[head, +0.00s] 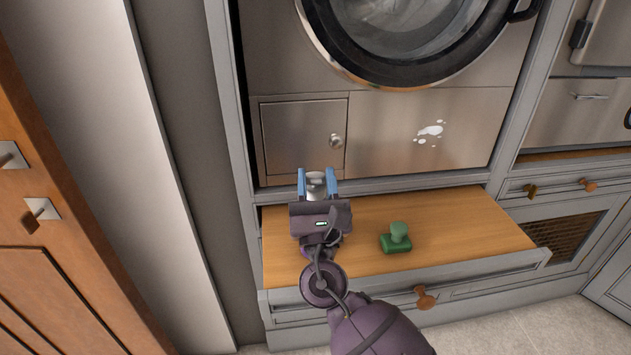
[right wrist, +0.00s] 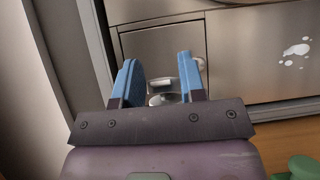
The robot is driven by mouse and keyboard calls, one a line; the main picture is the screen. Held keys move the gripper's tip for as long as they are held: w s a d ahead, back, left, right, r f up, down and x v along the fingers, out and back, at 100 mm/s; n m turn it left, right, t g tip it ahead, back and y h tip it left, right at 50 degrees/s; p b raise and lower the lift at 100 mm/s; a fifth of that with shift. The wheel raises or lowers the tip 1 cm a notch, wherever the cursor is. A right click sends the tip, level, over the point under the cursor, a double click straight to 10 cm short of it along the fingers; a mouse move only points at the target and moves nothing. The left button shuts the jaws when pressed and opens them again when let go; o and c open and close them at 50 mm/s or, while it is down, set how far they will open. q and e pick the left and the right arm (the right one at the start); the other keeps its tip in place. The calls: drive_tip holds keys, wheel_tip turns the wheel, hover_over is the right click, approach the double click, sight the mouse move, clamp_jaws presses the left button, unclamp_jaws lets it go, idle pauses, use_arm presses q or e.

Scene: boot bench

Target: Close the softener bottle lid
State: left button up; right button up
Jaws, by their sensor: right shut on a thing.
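My right gripper (head: 316,184) has its two blue fingers on either side of a small silvery-white, rounded thing (head: 316,180), which looks like the softener bottle. It is shut on it, above the back left of the open drawer. In the right wrist view, the gripper (right wrist: 160,80) shows the same bottle (right wrist: 160,98) low between the fingers, with a pale flat piece at its top that may be the lid. Whether the lid is up or down cannot be told. The bottle's lower part is hidden by the gripper. My left gripper is not in view.
The open drawer (head: 460,228) has a wooden top surface with a green knobbed block (head: 397,238) right of my arm. A steel washer with a small closed hatch (head: 303,137) stands right behind the gripper. The drawer's right part is clear.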

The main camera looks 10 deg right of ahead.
drive_tip(key=shift+f, duration=0.1)
drive_tip(key=o, duration=0.6)
drive_tip(key=v, duration=1)
drive_tip(key=shift+s+f, duration=0.2)
drive_tip(key=shift+s, duration=0.1)
